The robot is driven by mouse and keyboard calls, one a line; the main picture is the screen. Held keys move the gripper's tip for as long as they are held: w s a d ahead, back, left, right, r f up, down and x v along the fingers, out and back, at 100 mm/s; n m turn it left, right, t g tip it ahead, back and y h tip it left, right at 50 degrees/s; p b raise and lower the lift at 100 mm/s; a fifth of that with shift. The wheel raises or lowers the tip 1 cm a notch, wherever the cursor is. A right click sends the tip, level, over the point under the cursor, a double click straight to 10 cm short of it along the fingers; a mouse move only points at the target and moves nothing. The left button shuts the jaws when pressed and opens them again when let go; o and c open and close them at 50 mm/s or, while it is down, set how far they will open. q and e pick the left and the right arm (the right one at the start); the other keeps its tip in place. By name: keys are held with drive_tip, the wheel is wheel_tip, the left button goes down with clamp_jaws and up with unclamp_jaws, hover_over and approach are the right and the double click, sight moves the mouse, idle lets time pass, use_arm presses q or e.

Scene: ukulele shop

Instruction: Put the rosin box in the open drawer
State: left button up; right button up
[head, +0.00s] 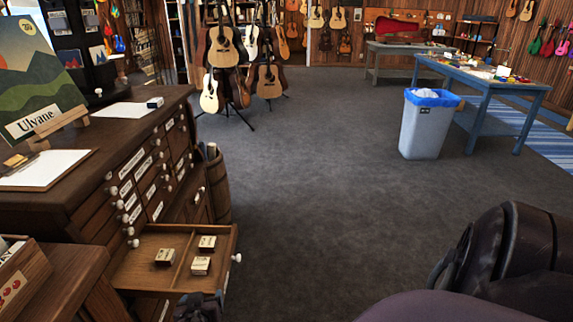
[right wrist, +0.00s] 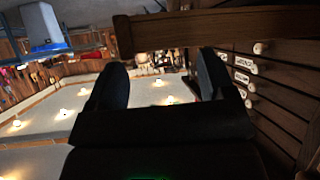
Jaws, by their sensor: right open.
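The open drawer (head: 146,272) juts out of the dark wooden cabinet at the lower left. Three small pale-topped boxes lie in it: one box (head: 165,257) left of the divider, one box (head: 207,243) at the back right and one box (head: 200,266) in front of that. I cannot read which is a rosin box. My right gripper (head: 200,306) is just below the drawer's near edge, partly cut off. In the right wrist view its fingers (right wrist: 160,85) are apart with nothing seen between them. My left gripper is not in view.
A small white-and-dark box (head: 155,102) sits on the cabinet top (head: 150,122), near papers and a picture stand. A wooden barrel (head: 216,185) stands beside the cabinet. A wooden crate (head: 22,272) is at the lower left. The grey floor (head: 320,170) is clear.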

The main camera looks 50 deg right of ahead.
drive_tip(key=s+d+f+n+t+y, duration=0.1)
drive_tip(key=s+n+y, duration=0.3)
drive_tip(key=s, duration=0.8)
drive_tip(key=s+d+f+n+y, duration=0.1)
drive_tip(key=s+n+y, duration=0.3)
drive_tip(key=s, duration=0.9)
drive_tip(key=shift+s+d+n+t, duration=0.3)
drive_tip(key=shift+d+n+t, duration=0.1)
drive_tip(key=shift+d, duration=0.15)
drive_tip(key=shift+f, duration=0.15)
drive_tip(key=shift+s+d+r+p, duration=0.1)
drive_tip(key=shift+r+p, duration=0.6)
drive_tip(key=shift+p, duration=0.25)
